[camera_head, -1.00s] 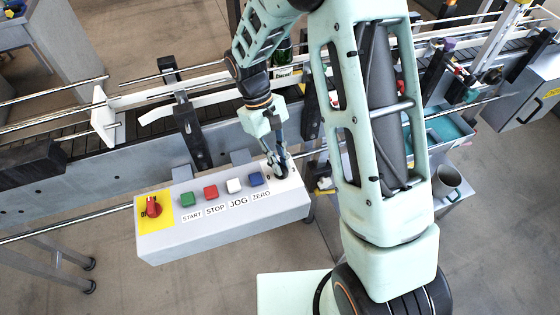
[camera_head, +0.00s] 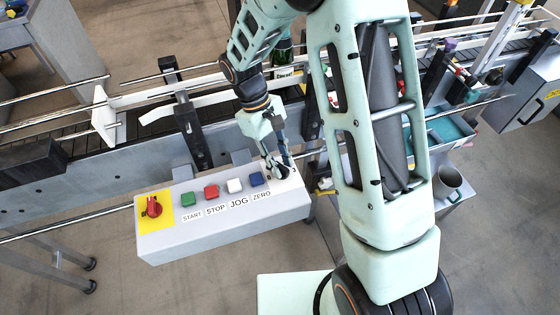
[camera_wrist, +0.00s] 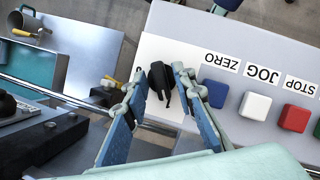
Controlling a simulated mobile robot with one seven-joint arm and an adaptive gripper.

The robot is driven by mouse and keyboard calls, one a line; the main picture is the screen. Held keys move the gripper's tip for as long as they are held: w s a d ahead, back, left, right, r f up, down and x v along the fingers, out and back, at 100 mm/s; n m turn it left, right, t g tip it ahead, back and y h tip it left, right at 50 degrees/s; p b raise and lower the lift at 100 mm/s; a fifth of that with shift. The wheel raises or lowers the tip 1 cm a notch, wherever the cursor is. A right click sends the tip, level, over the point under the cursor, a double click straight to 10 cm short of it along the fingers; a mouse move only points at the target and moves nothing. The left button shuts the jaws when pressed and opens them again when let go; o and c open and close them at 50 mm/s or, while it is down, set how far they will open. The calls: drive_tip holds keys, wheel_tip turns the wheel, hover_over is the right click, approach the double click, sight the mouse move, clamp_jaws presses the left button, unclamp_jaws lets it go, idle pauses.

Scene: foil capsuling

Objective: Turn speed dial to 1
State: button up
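The speed dial is a black knob (camera_wrist: 159,81) on the right end of the control box's white top, seen in the wrist view. Its narrow pointer end points down and slightly right in that view. My gripper (camera_wrist: 159,74) is over it, with one blue-padded finger on each side of the knob. Narrow gaps seem to show between knob and fingertips, so I see no clear grip. In the head view my gripper (camera_head: 282,171) hides most of the dial and its scale marks.
On the control box (camera_head: 225,232), blue (camera_head: 256,179), white (camera_head: 234,185), red (camera_head: 211,191) and green (camera_head: 187,199) buttons stand left of the dial. A red rotary switch (camera_head: 153,207) sits on a yellow plate. Conveyor rails run behind the box.

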drive_tip(key=v, duration=1.2)
drive_tip(key=shift+w, duration=0.1)
idle(0.4)
